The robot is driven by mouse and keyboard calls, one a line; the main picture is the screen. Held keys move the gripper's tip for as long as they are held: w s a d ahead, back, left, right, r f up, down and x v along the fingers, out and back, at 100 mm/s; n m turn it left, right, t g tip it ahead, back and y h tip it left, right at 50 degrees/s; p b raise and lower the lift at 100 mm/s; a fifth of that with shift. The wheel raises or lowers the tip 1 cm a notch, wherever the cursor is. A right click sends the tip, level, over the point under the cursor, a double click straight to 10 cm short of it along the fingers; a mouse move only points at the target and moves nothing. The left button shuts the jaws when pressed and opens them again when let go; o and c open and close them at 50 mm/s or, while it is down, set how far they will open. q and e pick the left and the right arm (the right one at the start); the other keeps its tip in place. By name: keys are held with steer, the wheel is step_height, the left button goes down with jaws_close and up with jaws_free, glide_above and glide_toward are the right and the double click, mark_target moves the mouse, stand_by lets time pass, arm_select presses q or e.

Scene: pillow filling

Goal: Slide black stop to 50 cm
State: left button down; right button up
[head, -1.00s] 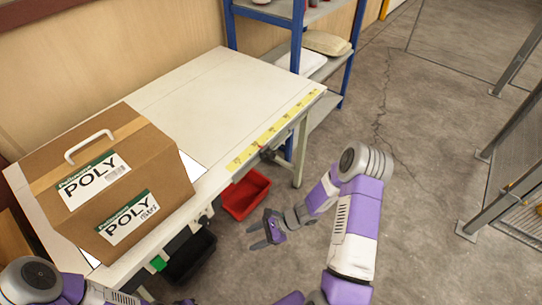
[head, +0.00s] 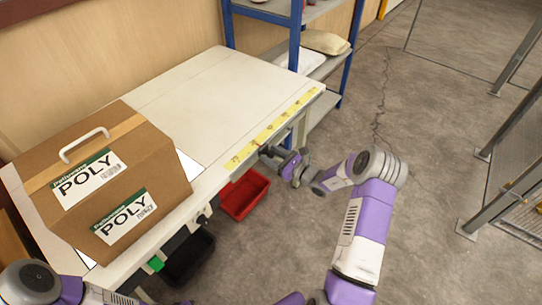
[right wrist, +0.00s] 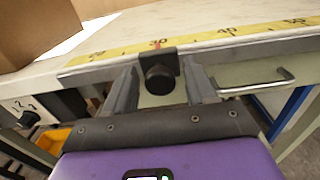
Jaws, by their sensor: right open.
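The black stop (right wrist: 160,74) with its round knob sits on the table's front rail, at about the 30 mark of the yellow scale (right wrist: 190,42) in the right wrist view. The 40 and 50 marks show further right along that scale. The yellow scale also runs along the table edge in the head view (head: 272,130). My right gripper (right wrist: 161,88) is open, with one finger on each side of the stop's knob. In the head view my right gripper (head: 268,155) is at the table edge and largely hides the stop. My left gripper is not in view.
A cardboard POLY box (head: 100,180) stands on the left of the white table (head: 190,90). A red bin (head: 244,193) and a black bin (head: 188,258) are below the edge. A metal handle (right wrist: 262,85) sits under the rail on the right. A blue shelf (head: 296,60) stands behind.

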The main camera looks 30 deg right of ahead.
steer(key=shift+w+a, duration=0.15)
steer(key=shift+w, duration=0.15)
